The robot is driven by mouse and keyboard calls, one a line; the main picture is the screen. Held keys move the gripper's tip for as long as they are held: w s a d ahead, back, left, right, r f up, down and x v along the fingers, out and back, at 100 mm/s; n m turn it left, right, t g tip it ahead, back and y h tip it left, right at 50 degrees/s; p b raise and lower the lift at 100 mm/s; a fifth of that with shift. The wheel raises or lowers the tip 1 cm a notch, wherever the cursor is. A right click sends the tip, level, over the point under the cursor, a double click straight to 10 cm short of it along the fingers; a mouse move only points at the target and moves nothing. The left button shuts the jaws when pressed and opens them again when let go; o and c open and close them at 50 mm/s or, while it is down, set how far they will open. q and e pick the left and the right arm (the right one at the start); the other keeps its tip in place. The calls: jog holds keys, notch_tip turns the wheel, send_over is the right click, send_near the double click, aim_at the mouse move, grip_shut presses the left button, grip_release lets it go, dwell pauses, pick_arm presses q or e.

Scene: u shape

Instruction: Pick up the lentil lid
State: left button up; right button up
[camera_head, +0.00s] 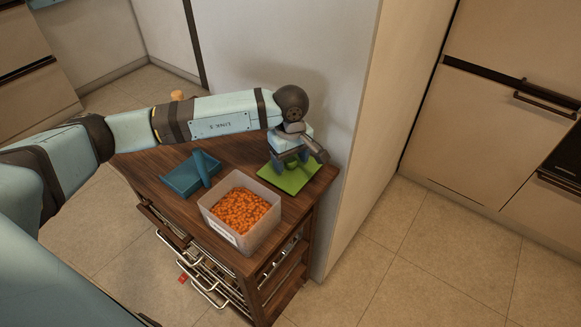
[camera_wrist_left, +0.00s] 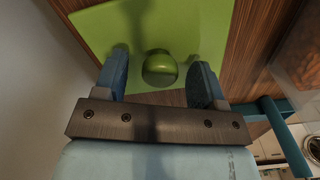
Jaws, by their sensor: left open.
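The lentil lid (camera_head: 302,180) is a flat green square with a round knob. It lies on the wooden cabinet top near the right edge. In the left wrist view the green lid (camera_wrist_left: 100,32) fills the upper middle, and its round knob (camera_wrist_left: 159,68) sits between my fingers. My left gripper (camera_head: 290,162) is above the lid, pointing down. In the left wrist view my left gripper (camera_wrist_left: 160,85) is open, with one blue finger on each side of the knob and no clear contact. My right gripper is not in view.
A clear container of orange lentils (camera_head: 241,212) stands in front of the lid. A blue tray with a handle-like bar (camera_head: 190,175) is to its left. The wooden cabinet (camera_head: 160,163) has open drawers below. A pale wall (camera_head: 335,110) rises close behind the lid.

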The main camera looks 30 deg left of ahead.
pick_arm(q)
jog(key=shift+f, duration=0.4)
jog(key=c, duration=1)
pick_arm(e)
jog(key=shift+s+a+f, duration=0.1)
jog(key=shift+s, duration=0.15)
pick_arm(q)
jog(key=shift+r, duration=0.15)
